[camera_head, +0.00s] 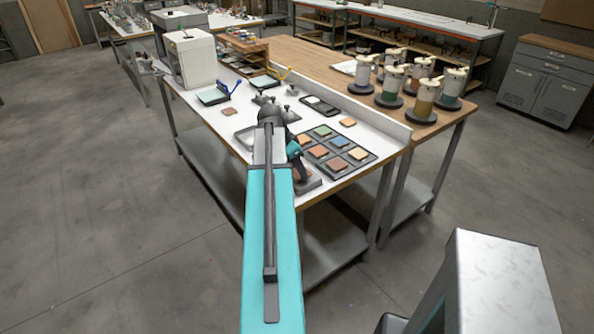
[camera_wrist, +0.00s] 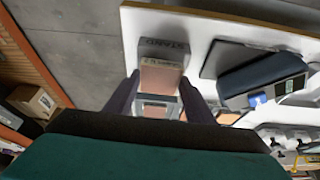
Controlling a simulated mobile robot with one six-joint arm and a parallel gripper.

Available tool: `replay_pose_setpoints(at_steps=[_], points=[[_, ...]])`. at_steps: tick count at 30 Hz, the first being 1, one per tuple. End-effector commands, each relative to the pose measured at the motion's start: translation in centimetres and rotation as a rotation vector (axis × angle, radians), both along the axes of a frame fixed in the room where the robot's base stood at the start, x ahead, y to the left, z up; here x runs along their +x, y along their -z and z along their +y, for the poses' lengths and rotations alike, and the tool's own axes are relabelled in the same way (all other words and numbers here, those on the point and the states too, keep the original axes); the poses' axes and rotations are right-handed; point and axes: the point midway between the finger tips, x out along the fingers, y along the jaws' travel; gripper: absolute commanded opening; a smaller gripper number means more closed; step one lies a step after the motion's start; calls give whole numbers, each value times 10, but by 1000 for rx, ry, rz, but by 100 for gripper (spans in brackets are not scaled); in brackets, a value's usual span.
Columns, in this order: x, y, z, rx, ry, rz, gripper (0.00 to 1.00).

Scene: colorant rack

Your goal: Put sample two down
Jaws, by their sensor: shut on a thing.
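Sample two appears to be the brownish-pink tile with a pale lettered edge (camera_wrist: 160,76), between the two dark fingers of my gripper (camera_wrist: 158,100) in the wrist view. My gripper is shut on it. A grey block lettered STAND (camera_wrist: 167,46) lies just beyond the tile, near the edge of the white table. In the head view my gripper (camera_head: 299,170) is low over the near end of the table, beside the grey stand (camera_head: 312,184). The arm partly hides the tile there, and I cannot tell whether the tile touches the stand.
A dark tray (camera_head: 365,160) with several coloured tiles lies right of my gripper. Loose tiles (camera_head: 229,111) (camera_head: 347,121) lie on the white table. Pots on dark round bases (camera_head: 423,103) stand on the wooden table behind a raised white edge (camera_head: 372,110). A white machine (camera_head: 193,62) stands farther back.

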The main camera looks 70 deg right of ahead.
Motion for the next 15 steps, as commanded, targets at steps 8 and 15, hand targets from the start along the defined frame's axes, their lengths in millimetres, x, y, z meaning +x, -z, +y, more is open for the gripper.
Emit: replay_pose_setpoints(at_steps=[8,15], points=[[0,16,0,-1,-1,1,28],[0,17,0,-1,-1,0,28]])
